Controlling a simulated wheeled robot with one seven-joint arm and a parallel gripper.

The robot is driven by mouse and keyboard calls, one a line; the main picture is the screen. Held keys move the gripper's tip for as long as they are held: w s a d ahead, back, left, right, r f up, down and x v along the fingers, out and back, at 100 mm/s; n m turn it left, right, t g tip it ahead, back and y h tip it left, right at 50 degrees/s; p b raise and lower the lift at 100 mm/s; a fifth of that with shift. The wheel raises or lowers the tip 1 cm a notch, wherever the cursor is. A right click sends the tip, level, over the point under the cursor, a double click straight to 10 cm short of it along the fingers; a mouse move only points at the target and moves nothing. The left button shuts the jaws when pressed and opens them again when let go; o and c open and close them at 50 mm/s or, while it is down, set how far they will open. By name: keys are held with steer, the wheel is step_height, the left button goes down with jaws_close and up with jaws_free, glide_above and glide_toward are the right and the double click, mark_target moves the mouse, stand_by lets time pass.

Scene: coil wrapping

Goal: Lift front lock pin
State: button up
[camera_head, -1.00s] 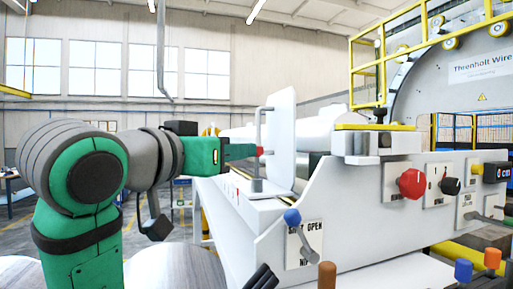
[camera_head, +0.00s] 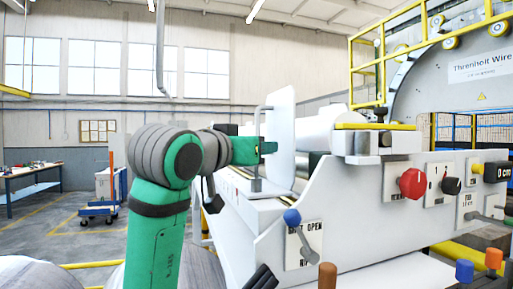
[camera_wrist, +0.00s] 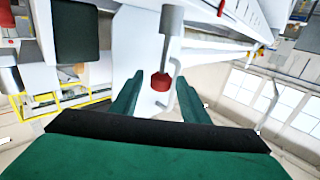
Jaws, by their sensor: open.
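A red knob (camera_wrist: 160,82), which looks like the head of the lock pin, shows in the wrist view in front of a white plate (camera_wrist: 135,62). My gripper (camera_wrist: 160,94) is open, its two green fingers on either side of the knob. Whether they touch it I cannot tell. A bent grey handle (camera_wrist: 176,88) is close to the right finger. In the head view my gripper (camera_head: 272,147) is at the upright white plate (camera_head: 282,115) and the grey handle (camera_head: 257,150); the red knob is hidden there.
The white machine bench carries a blue-tipped lever (camera_head: 292,217), a red knob switch (camera_head: 412,182) and a black knob (camera_head: 451,186). A blue cart (camera_head: 102,200) and a workbench (camera_head: 30,172) stand on open floor at the left.

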jaws_close()
steer(key=shift+r, duration=1.55)
jaws_free()
steer(key=v, duration=1.1)
